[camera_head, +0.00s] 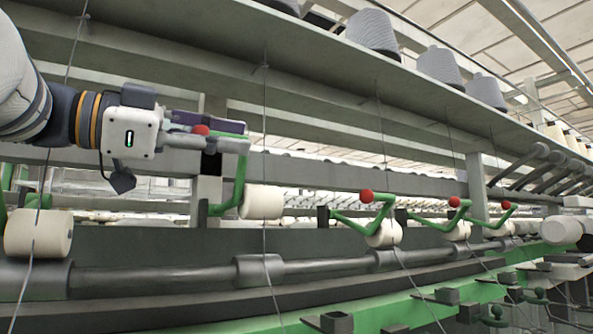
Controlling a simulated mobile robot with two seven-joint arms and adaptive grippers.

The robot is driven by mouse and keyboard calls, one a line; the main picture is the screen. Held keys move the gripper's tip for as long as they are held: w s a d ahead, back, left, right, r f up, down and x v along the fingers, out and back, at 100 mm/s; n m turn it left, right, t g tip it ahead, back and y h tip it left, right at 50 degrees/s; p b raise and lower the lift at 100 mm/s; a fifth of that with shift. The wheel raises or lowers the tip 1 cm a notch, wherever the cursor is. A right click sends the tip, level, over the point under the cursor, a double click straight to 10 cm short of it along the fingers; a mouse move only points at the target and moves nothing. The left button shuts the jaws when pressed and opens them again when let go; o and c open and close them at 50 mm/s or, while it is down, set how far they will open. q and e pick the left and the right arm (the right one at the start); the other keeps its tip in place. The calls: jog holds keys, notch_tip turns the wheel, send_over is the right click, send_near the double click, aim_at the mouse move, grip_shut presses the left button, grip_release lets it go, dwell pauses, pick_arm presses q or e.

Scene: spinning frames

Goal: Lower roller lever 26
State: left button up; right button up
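A green roller lever (240,181) with a red ball knob (200,130) stands raised, higher than its neighbours to the right. A cream roller (262,202) is just right of its lower end. I cannot read any number on the lever. My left gripper (215,133) reaches in from the left, level with the knob. The red knob shows between its two fingers, partly hidden by them. I cannot tell whether the fingers press on it. My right gripper is not in view.
More green levers with red knobs (366,195) (454,202) sit lower along the rail to the right. Another cream roller (39,233) is at left. A grey shelf (330,75) with grey cones (372,33) runs above. Thin yarns hang down in front.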

pick_arm(q)
jog(key=shift+w+f, duration=0.25)
jog(key=shift+w, duration=0.1)
jog(key=shift+s+a, duration=0.2)
jog(key=shift+a, duration=0.05)
jog(key=v, duration=1.1)
jog(key=shift+a, duration=0.2)
jog(key=shift+c, duration=0.4)
